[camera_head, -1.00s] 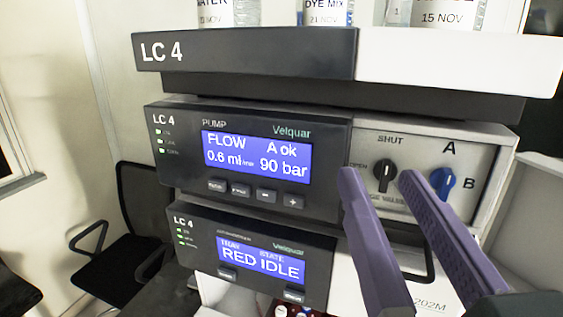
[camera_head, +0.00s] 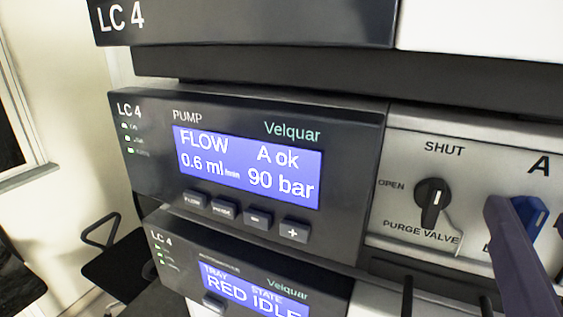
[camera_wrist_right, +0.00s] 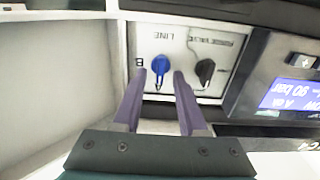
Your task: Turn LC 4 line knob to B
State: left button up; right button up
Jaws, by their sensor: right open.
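The LC 4 line knob is the blue knob (camera_head: 530,216) at the right edge of the head view, partly covered by a purple finger of my right gripper. In the upside-down wrist view, the blue knob (camera_wrist_right: 160,66) sits beyond and between the two fingertips. Its white pointer end appears to aim toward the A side; the B letter (camera_wrist_right: 139,62) is beside it. My right gripper (camera_wrist_right: 159,78) is open and empty, its fingers either side of the knob's line. Whether they touch the knob is unclear. My left gripper is not in view.
The black purge valve knob (camera_head: 432,203) sits left of the blue knob on the same panel, close to one finger. The pump display (camera_head: 248,168) and its buttons are further left. A black handle (camera_head: 408,293) sticks up below the panel.

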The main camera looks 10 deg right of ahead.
jog(key=shift+w, duration=0.1)
grip_shut()
dwell(0.3)
